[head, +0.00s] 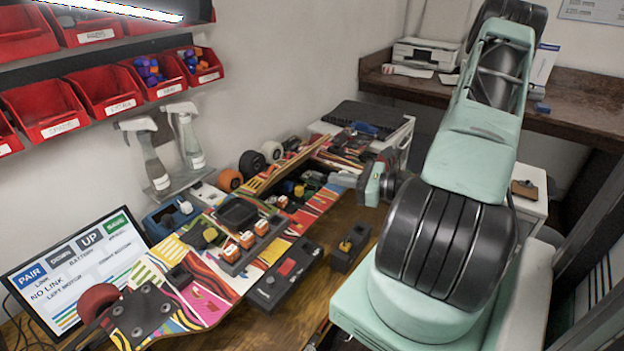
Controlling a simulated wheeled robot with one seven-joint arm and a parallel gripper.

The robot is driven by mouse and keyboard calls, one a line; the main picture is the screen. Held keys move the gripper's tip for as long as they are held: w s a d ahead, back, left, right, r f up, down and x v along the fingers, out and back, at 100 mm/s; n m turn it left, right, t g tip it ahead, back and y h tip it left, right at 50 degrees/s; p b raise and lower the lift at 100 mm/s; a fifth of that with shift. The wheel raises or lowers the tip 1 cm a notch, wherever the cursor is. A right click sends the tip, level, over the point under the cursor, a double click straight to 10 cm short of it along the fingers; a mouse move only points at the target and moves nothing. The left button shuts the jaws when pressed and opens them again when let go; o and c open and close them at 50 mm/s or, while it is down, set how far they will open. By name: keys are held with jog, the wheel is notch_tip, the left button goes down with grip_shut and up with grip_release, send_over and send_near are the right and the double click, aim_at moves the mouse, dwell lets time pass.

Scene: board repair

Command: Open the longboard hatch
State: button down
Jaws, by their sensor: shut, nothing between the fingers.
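The longboard (205,300) lies along the bench with a multicoloured striped deck. Its near end carries a dark truck plate and a dark red wheel (98,301). Toward its far half, a wooden-edged panel (284,168) stands tilted up beside a dark recess (292,188) with small parts in it. It looks like the hatch, but I cannot tell how it is hinged. My gripper (343,179) is at the right of this recess, low over the far part of the board. It is shut and empty. Whether its fingertips touch the board is unclear.
A monitor (75,275) stands at the left, showing "NO LINK LEFT MOTOR". Spray bottles (150,158) and red bins (105,92) are behind.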

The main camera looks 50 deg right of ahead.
jog(key=s+d+f+m+h, duration=0.1)
jog(key=s+d+m+h, duration=0.1)
jog(key=s+m+h, duration=0.15)
jog(key=p, duration=0.2)
send_near(299, 161)
jog(key=w+f, duration=0.2)
jog(key=f, duration=0.1)
jog(key=shift+w+a+m, duration=0.2)
jog(key=shift+a+m, duration=0.05)
jog(key=shift+a, duration=0.15)
jog(key=shift+w+a+r+p, duration=0.1)
jog(key=shift+w+r+p, duration=0.4)
jog(key=shift+w, duration=0.3)
jog(key=shift+w+r+p, duration=0.35)
jog(key=shift+w+r, duration=0.2)
jog(key=shift+w, duration=0.2)
jog(key=shift+r, duration=0.1)
